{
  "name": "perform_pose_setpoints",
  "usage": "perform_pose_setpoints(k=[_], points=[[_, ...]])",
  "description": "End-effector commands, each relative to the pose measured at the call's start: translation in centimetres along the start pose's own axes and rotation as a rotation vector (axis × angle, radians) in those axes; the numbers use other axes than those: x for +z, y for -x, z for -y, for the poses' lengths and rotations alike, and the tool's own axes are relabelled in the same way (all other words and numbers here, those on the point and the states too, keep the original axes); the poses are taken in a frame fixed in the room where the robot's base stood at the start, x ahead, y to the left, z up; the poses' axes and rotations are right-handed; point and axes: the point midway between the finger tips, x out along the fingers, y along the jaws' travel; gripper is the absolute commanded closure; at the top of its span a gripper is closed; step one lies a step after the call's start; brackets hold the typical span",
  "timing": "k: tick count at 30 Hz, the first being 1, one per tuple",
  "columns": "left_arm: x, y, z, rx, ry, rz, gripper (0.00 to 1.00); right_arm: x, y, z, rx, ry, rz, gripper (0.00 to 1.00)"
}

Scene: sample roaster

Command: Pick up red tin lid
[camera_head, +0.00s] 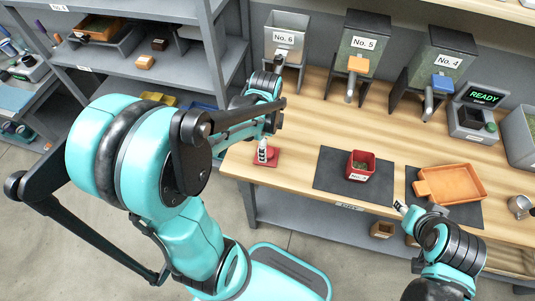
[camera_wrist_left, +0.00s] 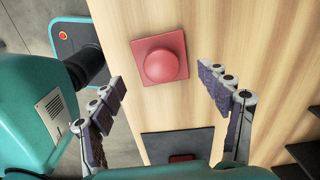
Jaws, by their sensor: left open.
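The red tin lid (camera_head: 272,164) lies flat on the wooden counter, left of the dark mat. In the left wrist view it is a square red plate with a round knob (camera_wrist_left: 160,66). My left gripper (camera_head: 263,152) is over the lid and partly hides it in the head view. In the left wrist view its open fingers (camera_wrist_left: 162,80) stand apart on either side of the lid, with nothing between them touching it. My right gripper (camera_head: 401,207) is low at the counter's front edge, near the orange tray; its finger opening is unclear.
An open red tin (camera_head: 358,176) with green contents stands on a dark mat (camera_head: 327,172). An orange tray (camera_head: 470,181) lies on another mat, near a metal cup (camera_head: 519,206). Dispensers (camera_head: 287,36) and a READY device (camera_head: 471,118) line the back. Bare wood surrounds the lid.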

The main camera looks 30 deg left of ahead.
Motion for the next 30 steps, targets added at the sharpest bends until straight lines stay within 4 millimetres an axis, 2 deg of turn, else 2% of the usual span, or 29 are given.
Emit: perform_pose_setpoints(k=[11, 18, 19, 23, 30], points=[[-0.2, -5.1, 0.2, -0.002, 0.001, 0.0, 0.23, 1.7, -2.4, 0.0, 0.0, 0.0, 0.0, 0.6], [-0.2, -5.3, 0.1, -0.002, 0.002, 0.0, 0.23, 1.6, -2.3, 0.0, 0.0, 0.0, 0.0, 0.6], [-0.2, -5.2, 0.1, -0.002, 0.002, 0.0, 0.26, 1.6, -2.3, 0.0, 0.0, 0.0, 0.0, 0.6], [-0.2, -5.2, 0.1, -0.002, 0.002, 0.0, 0.6, 1.6, -2.3, 0.0, 0.0, 0.0, 0.0, 0.6], [-0.2, -5.2, 0.1, -0.002, 0.002, 0.0, 0.62, 1.6, -2.3, 0.0, 0.0, 0.0, 0.0, 0.6]])
